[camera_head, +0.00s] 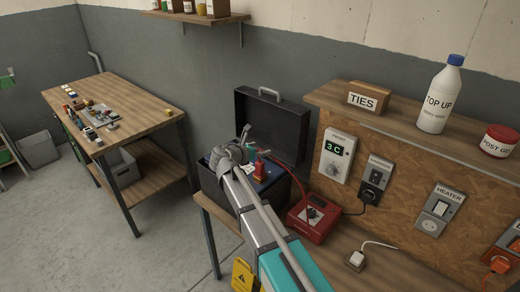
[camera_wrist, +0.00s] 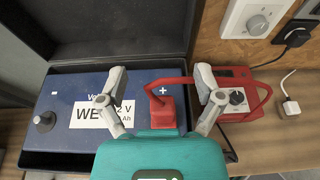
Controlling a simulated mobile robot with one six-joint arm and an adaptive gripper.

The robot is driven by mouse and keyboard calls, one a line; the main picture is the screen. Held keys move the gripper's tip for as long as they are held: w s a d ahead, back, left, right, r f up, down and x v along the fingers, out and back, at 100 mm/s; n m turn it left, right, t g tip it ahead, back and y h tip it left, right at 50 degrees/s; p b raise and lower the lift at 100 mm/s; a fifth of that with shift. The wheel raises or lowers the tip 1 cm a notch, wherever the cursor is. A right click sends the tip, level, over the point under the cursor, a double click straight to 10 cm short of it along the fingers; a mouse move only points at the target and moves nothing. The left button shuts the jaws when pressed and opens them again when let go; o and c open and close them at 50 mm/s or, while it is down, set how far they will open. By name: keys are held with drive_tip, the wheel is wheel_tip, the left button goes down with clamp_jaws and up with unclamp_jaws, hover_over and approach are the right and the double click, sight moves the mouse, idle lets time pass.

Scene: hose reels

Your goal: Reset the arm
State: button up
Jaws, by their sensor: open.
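In the wrist view my gripper (camera_wrist: 155,92) is open, its two grey fingers spread with nothing between the tips. Below them is a blue battery (camera_wrist: 65,100) in an open black case. A red clamp (camera_wrist: 162,112) sits on the battery at the plus mark, seen between the fingers, with a red cable running right. In the head view my arm reaches from the bottom towards the case (camera_head: 270,130), and my gripper (camera_head: 240,148) is over the battery. The red clamp (camera_head: 260,168) shows just beside it. Whether a finger touches anything cannot be told.
A red charger box (camera_head: 313,218) stands right of the case. A backboard with a thermostat (camera_head: 338,155) and sockets rises behind; its shelf holds a TIES box (camera_head: 369,97), a bottle (camera_head: 440,97) and a red tub (camera_head: 499,141). A white plug (camera_head: 356,259) lies on the bench. Another workbench (camera_head: 140,92) stands left.

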drive_tip(key=shift+d+r, duration=0.1)
drive_tip(key=shift+r, duration=0.05)
idle(0.4)
drive_tip(key=s+d+f+m+g+y+b, duration=0.1)
drive_tip(key=s+d+f+m+g, duration=0.3)
drive_tip(key=s+d+f+m, duration=0.4)
drive_tip(key=s+d+f+m+g+y+b, duration=0.1)
drive_tip(key=s+d+f+m+g+b, duration=0.2)
drive_tip(key=d+m, duration=0.5)
drive_tip(key=s+d+f+m+g+y, duration=0.2)
drive_tip(key=s+d+f+m+y, duration=0.1)
drive_tip(key=s+m, duration=0.3)
drive_tip(key=s+d+f+m+g+y+b, duration=0.1)
drive_tip(key=s+d+f+m+g+y, duration=0.1)
drive_tip(key=s+d+f+m+y, duration=0.2)
drive_tip(key=s+m, duration=0.2)
drive_tip(key=s, duration=0.2)
drive_tip(key=shift+s+f+g, duration=0.3)
drive_tip(key=shift+s, duration=0.1)
